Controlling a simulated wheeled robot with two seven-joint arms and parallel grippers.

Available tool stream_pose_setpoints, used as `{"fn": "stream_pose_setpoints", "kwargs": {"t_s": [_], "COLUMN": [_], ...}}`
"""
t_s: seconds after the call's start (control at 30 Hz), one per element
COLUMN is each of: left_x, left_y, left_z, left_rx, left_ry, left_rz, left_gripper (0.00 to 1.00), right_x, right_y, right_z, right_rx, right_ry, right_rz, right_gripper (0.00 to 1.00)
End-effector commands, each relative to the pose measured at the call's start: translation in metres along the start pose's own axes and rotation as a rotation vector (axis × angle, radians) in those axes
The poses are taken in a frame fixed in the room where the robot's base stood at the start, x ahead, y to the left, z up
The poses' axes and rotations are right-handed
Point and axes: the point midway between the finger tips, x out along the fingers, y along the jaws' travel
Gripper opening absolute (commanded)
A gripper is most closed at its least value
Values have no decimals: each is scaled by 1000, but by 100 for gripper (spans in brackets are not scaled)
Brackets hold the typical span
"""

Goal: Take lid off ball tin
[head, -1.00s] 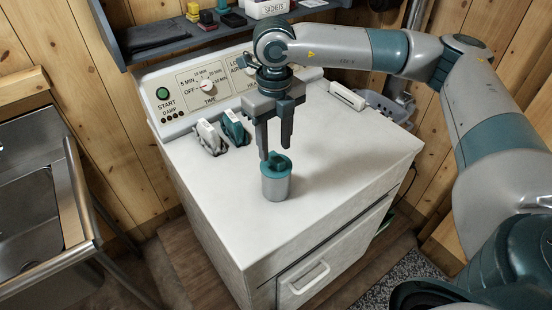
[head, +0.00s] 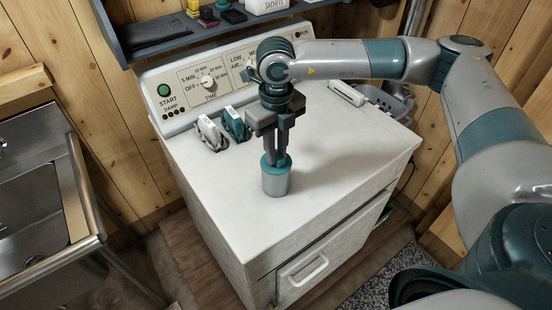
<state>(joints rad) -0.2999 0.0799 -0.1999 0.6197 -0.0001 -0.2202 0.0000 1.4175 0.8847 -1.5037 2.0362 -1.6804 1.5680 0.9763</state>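The ball tin (head: 276,184) is a small grey cylinder standing upright on the white top of the cabinet. Its teal lid (head: 268,169) sits on it, level with the rim. My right gripper (head: 276,160) points straight down over the tin. Its two fingers are close together at the lid's knob, which they mostly hide, and they look shut on it. My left gripper is not in view.
The white cabinet top (head: 340,150) is clear around the tin. Two clip-like items, one white (head: 211,133) and one teal (head: 235,124), stand behind it to the left. A control panel (head: 190,85) and a shelf (head: 180,40) rise at the back. A sink (head: 30,215) is at left.

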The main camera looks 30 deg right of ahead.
Motion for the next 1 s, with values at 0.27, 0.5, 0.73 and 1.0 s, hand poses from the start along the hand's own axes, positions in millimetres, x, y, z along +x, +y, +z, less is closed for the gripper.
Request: {"fn": "stream_pose_setpoints", "kwargs": {"t_s": [0.27, 0.5, 0.73, 1.0], "left_x": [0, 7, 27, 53], "left_y": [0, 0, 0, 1], "left_z": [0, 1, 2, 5], "left_rx": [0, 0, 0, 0], "left_ry": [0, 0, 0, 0], "left_rz": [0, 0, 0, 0], "left_gripper": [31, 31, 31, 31], "right_x": [0, -6, -32, -64], "right_y": [0, 0, 0, 11], "right_z": [0, 1, 2, -46], "right_rx": [0, 1, 0, -4], "right_ry": [0, -3, -6, -5], "right_rz": [0, 0, 1, -1], "right_gripper": [0, 0, 0, 0]}}
